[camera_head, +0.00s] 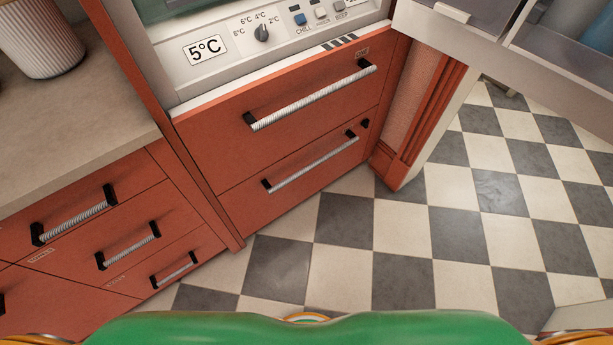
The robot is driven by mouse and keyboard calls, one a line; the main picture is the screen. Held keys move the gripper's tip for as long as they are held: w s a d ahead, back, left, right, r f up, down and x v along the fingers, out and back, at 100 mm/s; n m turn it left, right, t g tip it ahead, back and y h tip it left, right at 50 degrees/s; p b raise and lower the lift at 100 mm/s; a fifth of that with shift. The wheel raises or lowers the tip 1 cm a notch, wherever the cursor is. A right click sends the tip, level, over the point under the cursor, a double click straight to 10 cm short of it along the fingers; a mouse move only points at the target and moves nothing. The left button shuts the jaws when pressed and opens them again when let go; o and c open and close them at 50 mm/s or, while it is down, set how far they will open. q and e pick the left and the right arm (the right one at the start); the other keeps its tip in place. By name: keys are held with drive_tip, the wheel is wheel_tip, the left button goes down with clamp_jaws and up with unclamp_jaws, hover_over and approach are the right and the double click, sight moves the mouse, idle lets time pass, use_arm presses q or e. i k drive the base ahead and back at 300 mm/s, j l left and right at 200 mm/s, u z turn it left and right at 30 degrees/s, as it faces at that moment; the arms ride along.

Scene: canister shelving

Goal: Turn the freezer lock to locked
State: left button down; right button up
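The freezer front is two red-orange drawers under a white control panel. The upper drawer (290,128) and the lower drawer (300,181) look shut, each with a long ribbed metal handle. A small black knob (364,123) sits at the right end of the lower drawer front; it may be the lock, but its setting is too small to read. The control panel (225,66) has a "5°C" display, a round dial (261,33) with temperature marks, and several small buttons. Neither of my grippers is in view.
An open door with shelves (560,62) juts out at the upper right, above the floor. Red cabinet drawers (120,225) and a counter (85,125) with a ribbed pot (38,40) stand at left. The checkered floor (400,245) ahead is clear.

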sight(365, 123)
drive_tip(key=i+l+u, duration=0.4)
drive_tip(key=l, duration=0.25)
drive_tip(key=i+l+u, duration=0.25)
drive_tip(key=l+u, duration=0.2)
drive_tip(key=l, duration=0.25)
drive_tip(key=i+l+u, duration=0.2)
drive_tip(key=l, duration=0.2)
drive_tip(key=k, duration=0.05)
